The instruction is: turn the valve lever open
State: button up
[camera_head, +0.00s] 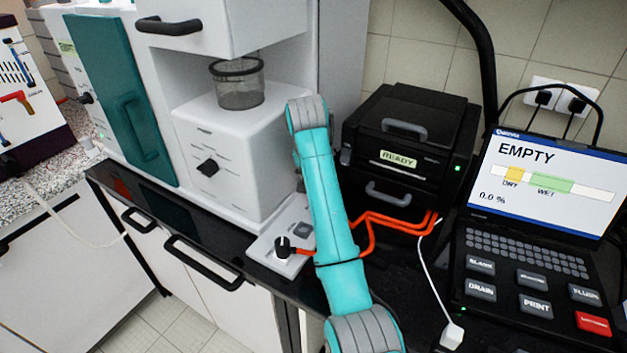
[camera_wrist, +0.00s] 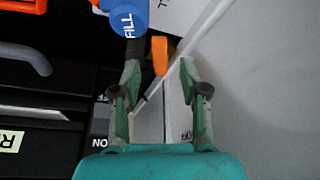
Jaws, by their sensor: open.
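An orange lever (camera_wrist: 159,55), which looks like the valve lever, shows at the upper middle of the wrist view. It stands just right of a blue cap (camera_wrist: 128,18) marked FILL. My gripper (camera_wrist: 160,72) is open and empty. Its two green-grey fingers point up the picture, and the lever lies between the fingertips in the picture. How far the lever is in depth I cannot tell. In the head view my teal arm reaches toward the back, and neither gripper nor lever is visible there.
A black printer (camera_head: 412,125) labelled READY stands right of my arm, with orange cables (camera_head: 390,220) in front. A white cabinet holds a mesh-like cup (camera_head: 239,88) on the left. A screen reading EMPTY (camera_head: 555,170) is at right. In the wrist view, pale panels (camera_wrist: 260,90) fill the right.

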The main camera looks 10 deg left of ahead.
jog(key=shift+x, duration=1.7)
grip_shut()
